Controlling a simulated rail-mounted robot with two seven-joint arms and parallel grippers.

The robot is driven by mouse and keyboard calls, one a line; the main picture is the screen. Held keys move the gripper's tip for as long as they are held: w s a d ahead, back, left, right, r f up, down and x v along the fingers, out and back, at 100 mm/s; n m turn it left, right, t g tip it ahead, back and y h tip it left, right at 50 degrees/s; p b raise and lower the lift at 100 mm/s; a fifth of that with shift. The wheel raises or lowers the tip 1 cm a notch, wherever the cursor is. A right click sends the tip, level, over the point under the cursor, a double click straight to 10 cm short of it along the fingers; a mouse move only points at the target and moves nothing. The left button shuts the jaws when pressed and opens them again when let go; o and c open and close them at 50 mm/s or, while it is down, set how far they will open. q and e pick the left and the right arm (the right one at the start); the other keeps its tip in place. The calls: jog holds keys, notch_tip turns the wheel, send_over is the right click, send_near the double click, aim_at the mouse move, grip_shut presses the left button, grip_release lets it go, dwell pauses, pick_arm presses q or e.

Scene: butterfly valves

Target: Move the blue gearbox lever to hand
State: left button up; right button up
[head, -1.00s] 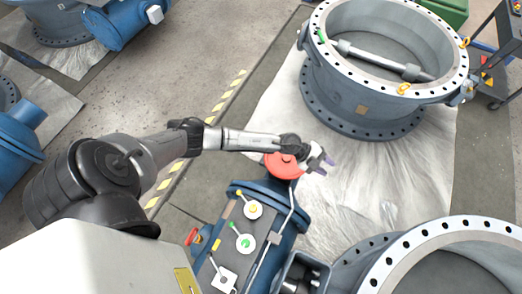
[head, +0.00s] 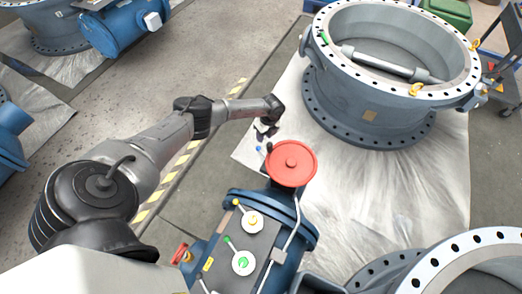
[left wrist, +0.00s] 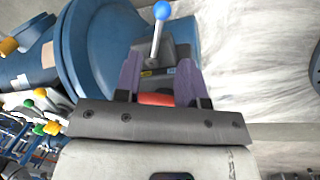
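The blue gearbox lever (left wrist: 159,30) has a blue ball knob on a silver shaft. In the left wrist view it stands up from a dark gearbox housing (left wrist: 162,59), its knob beyond my fingertips near the top edge. In the head view its small blue knob (head: 258,149) shows left of the red handwheel (head: 291,163). My left gripper (head: 266,131) is just above and behind it there. In the left wrist view my left gripper's purple fingers (left wrist: 158,60) are spread apart, with nothing held between them. The red handwheel's edge (left wrist: 156,99) shows between the fingers. My right gripper is not in view.
The blue actuator body (head: 230,205) carries a yellow-tipped lever (head: 247,215) and a green-tipped lever (head: 238,257). A large grey valve ring (head: 365,105) stands behind right. Another ring (head: 450,262) is at front right. Open sheeted floor lies between.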

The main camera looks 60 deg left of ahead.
pick_arm(q)
jog(key=shift+s+d+f+b, duration=0.1)
jog(key=shift+s+f+b, duration=0.4)
jog(key=shift+f, duration=1)
jog(key=shift+s+f+b, duration=0.1)
jog(key=shift+f+b, duration=0.65)
jog(key=shift+f, duration=0.7)
jog(key=shift+s+d+f+b, duration=0.1)
jog(key=shift+s+f+b, duration=0.15)
jog(key=shift+f+b, duration=0.85)
jog(key=shift+a+f+p, duration=0.1)
jog(key=shift+f+p, duration=0.3)
jog(key=shift+p, duration=0.1)
jog(key=shift+c, duration=0.5)
grip_shut()
